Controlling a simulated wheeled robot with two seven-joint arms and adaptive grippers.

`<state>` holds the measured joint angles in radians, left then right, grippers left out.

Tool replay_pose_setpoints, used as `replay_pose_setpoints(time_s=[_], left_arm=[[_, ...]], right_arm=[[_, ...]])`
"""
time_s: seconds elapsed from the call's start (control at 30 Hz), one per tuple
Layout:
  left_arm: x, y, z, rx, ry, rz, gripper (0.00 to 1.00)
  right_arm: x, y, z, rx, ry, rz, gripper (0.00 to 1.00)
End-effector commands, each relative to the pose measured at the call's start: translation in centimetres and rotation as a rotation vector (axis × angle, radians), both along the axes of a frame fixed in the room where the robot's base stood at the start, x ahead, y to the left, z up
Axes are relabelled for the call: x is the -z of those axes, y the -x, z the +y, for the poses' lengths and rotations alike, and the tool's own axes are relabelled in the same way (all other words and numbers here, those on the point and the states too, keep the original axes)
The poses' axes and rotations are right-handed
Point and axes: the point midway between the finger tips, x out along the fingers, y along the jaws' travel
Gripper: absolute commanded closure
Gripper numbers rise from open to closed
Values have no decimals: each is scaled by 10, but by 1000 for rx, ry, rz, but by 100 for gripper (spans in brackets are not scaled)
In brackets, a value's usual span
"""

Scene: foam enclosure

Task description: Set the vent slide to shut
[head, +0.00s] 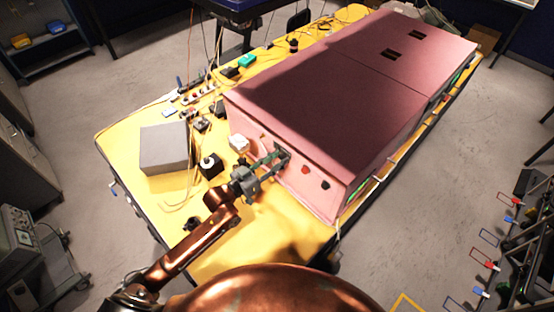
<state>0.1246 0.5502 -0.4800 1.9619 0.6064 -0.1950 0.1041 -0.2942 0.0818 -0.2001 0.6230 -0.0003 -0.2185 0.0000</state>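The pink foam enclosure (335,105) lies along the yellow table, with its short end face (312,196) toward me. A small dark vent fitting (284,153) sits on this face, left of a red and a black round fitting. My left gripper (278,160) reaches up from the lower left, with its fingertips at the vent fitting. The fingers cover part of it, so the slide and its position cannot be made out. I cannot tell whether the fingers hold anything. My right gripper is out of view.
A grey box (164,148), a black device with a white round top (210,165) and a small white box (239,144) stand left of the enclosure among loose cables. The yellow table (262,250) is bare in front of the end face.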

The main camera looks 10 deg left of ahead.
Motion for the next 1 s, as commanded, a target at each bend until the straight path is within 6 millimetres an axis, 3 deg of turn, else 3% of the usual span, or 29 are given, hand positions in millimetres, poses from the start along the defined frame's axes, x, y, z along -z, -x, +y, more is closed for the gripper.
replay_pose_setpoints(time_s=[0.2, 0.4, 0.83, 1.0], left_arm=[[0, 0, 0, 0, -1, -1, 86], [0, 0, 0, 0, -1, -1, 100], [-1, 0, 1, 0, 0, -1, 100], [3, -10, 15, 0, -7, -4, 100]], right_arm=[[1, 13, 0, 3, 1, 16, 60], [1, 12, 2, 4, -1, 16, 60], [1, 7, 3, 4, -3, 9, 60], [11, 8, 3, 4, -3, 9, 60]])
